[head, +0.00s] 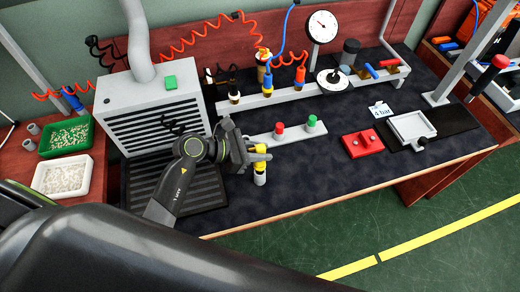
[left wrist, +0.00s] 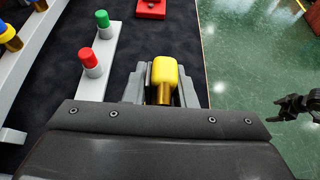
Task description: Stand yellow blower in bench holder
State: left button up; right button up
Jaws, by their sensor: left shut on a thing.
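My left gripper (head: 258,158) is shut on the yellow blower (head: 260,169), which it holds over the front part of the dark bench mat. The blower's yellow head (left wrist: 165,73) and brassy neck (left wrist: 165,94) show between the fingers in the left wrist view; its lower part is hidden there. A dark gripper, seemingly my right one (left wrist: 297,106), shows at the right edge of the left wrist view.
A short grey rail (head: 262,139) with a red and a green knob lies just behind the gripper. A vented grey box (head: 155,118) stands at left. A red block (head: 362,144) and grey tray (head: 411,129) lie right. The front middle mat is clear.

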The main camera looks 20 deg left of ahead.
pick_arm(q)
jog(key=shift+f+b, duration=1.3)
jog(key=shift+f, duration=0.2)
jog(key=o, duration=1)
jog(key=shift+o, duration=0.2)
jog(key=shift+s, duration=0.1)
jog(key=b+v, duration=0.2)
jog(key=v, duration=1.5)
jog(key=shift+s+a, duration=0.1)
jog(key=shift+a, duration=0.05)
